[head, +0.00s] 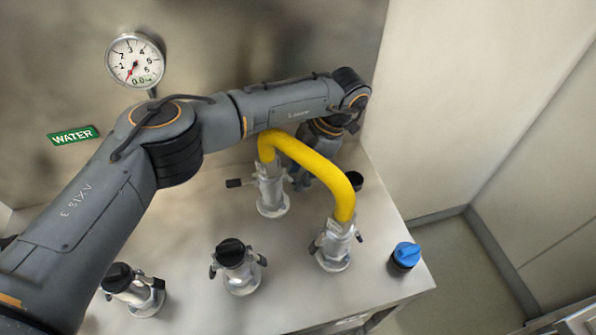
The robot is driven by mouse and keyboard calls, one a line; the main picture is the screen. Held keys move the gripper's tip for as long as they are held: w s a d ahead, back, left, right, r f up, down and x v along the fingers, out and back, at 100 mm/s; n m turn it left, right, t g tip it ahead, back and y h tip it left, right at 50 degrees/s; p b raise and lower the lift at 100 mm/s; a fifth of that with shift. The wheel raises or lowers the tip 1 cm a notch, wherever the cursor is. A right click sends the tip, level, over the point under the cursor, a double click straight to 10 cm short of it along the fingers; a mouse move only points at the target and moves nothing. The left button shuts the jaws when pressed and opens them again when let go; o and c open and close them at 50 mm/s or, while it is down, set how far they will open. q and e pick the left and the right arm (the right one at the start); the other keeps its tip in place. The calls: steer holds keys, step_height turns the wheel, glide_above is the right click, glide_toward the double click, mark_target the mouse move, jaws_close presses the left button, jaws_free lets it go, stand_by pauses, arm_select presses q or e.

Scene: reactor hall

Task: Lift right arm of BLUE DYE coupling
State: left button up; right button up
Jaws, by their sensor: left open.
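A yellow hose (310,162) arches between a rear metal coupling (271,195) and a front right one (334,246). No BLUE DYE label is visible, so I cannot tell which coupling bears that name. The rear coupling's left arm (236,183) sticks out sideways. Its right arm is hidden or merges with my left gripper (299,182). That gripper is open, low at the rear coupling's right side, partly behind the hose; I cannot tell whether it touches. The front right coupling's arms lie close to its body. My right gripper is out of view.
Two black-capped couplings (237,266) (134,290) stand at the front left. A blue cap (405,256) sits near the table's right edge. A dark round cap (354,180) is behind the hose. A gauge (135,61) and green WATER label (73,136) are on the back wall.

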arm_select(q)
steer(key=shift+a+f, duration=0.25)
steer(key=shift+f, duration=0.35)
jaws_close()
steer(key=shift+r+h+b, duration=0.2)
steer(key=shift+h+b, duration=0.2)
steer(key=shift+h, duration=0.7)
steer(key=shift+d+r+h, duration=0.15)
steer(key=shift+r+h, duration=0.1)
steer(key=shift+h, duration=0.15)
jaws_free()
